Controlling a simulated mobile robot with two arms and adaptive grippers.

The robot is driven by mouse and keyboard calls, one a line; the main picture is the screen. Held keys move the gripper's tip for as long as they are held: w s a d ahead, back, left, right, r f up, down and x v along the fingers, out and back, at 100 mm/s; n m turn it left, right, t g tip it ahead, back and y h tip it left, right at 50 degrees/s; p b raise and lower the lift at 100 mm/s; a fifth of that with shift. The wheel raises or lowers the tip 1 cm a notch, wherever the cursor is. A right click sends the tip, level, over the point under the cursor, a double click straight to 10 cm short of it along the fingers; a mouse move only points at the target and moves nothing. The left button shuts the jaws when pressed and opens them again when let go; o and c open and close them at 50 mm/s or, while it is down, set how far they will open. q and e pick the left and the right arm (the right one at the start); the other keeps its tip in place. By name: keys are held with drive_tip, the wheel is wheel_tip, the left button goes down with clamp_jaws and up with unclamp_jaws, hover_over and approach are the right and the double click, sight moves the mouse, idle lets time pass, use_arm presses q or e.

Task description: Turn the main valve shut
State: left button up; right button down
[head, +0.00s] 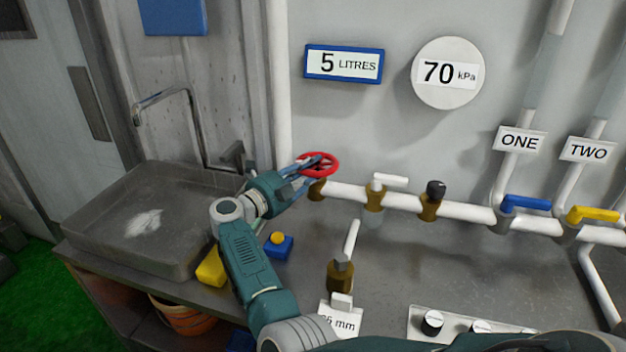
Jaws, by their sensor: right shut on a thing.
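The main valve is most likely the red handwheel (324,164) on a brass body at the left end of the white horizontal pipe (345,191). My right gripper (309,168) is shut on the left side of the wheel's rim. Its fingers and arm cover part of the wheel, and the exact finger contact is too small to make out. My left gripper is not in view.
A white-handled valve (375,190), a black-knobbed valve (431,200), a blue lever (526,203) and a yellow lever (593,215) sit along the pipe. A sink (100,215) stands left. A yellow block (211,268) and blue button box (279,247) lie near my arm.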

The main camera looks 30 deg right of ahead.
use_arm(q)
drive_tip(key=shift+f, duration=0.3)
use_arm(e)
drive_tip(key=shift+f, duration=0.2)
